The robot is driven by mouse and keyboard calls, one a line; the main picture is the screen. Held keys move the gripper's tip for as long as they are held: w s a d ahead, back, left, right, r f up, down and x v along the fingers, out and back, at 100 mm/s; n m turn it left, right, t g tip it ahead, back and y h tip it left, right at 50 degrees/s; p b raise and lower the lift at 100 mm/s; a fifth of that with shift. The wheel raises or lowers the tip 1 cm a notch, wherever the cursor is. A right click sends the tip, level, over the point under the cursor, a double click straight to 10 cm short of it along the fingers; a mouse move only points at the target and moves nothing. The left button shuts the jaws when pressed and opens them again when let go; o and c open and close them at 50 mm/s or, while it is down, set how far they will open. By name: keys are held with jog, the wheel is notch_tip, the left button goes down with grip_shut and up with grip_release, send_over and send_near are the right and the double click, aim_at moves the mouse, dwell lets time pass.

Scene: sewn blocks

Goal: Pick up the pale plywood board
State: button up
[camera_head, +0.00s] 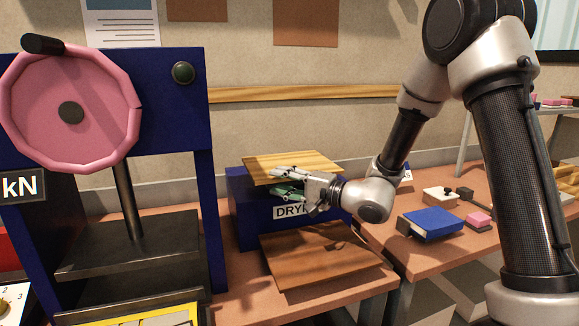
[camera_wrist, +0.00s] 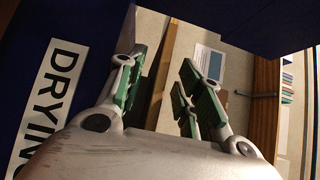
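The pale plywood board (camera_head: 295,160) lies flat across the top of a dark blue box (camera_head: 246,212) marked "DRY…" in the head view. My gripper (camera_head: 284,180) is at the board's front edge, above the label, coming in from the right. Its green-padded fingers are apart. Gaps show beside this edge, so I see no grip. The box's label (camera_wrist: 48,105) is at the left of the wrist view.
A darker brown board (camera_head: 325,258) lies on the bench in front of the box. A blue press with a pink wheel (camera_head: 70,112) stands close on the left. A blue book-like block (camera_head: 432,224) and small blocks (camera_head: 478,220) lie at right.

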jog(key=x, duration=0.2)
jog(key=shift+w+a, duration=0.2)
jog(key=shift+a, duration=0.1)
jog(key=shift+r, duration=0.1)
grip_shut()
